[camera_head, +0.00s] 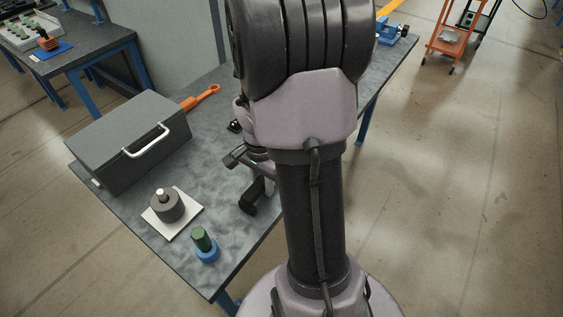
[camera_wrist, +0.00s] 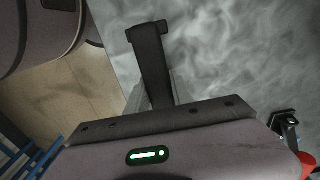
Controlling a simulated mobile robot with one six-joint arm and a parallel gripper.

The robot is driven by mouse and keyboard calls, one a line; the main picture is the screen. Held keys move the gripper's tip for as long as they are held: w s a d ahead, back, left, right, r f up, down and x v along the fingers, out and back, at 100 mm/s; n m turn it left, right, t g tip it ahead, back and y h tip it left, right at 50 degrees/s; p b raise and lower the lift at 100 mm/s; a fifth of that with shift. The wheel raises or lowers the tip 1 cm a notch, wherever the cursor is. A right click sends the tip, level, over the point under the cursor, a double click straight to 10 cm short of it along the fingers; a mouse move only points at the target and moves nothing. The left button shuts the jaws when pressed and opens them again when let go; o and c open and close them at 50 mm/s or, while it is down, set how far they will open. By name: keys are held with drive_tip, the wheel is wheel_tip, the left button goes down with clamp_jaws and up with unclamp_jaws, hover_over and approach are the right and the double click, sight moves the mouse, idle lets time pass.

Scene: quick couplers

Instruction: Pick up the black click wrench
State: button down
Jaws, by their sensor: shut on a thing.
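The black click wrench (camera_wrist: 150,55) shows in the wrist view as a dark bar running up from between my gripper's fingers. My gripper (camera_wrist: 157,100) is shut on it, with a grey finger showing on each side. In the head view the black wrench (camera_head: 251,198) is partly visible at the table's right edge. My gripper (camera_head: 262,168) is there too, largely hidden behind my arm. The wrench's far part is hidden, and I cannot tell whether it touches the table.
A grey toolbox (camera_head: 112,150) with a white handle stands on the table (camera_head: 225,205). An orange wrench (camera_head: 202,97) lies behind it. A dark cylinder (camera_head: 167,206) sits on a white plate (camera_head: 187,222), near a green-and-blue coupler (camera_head: 203,244). A blue vise (camera_head: 390,32) is at the far end.

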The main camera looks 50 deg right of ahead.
drive_tip(key=shift+r, duration=0.15)
drive_tip(key=shift+r+p, duration=0.3)
wheel_tip(320, 180, up, 3)
drive_tip(key=shift+r+p, duration=0.15)
drive_tip(key=shift+p, duration=0.85)
drive_tip(key=s+p, duration=0.2)
drive_tip(key=s, duration=1.4)
drive_tip(key=shift+d+r+p, duration=0.35)
drive_tip(key=shift+d+r, duration=0.1)
drive_tip(key=c, duration=1.8)
unclamp_jaws()
clamp_jaws()
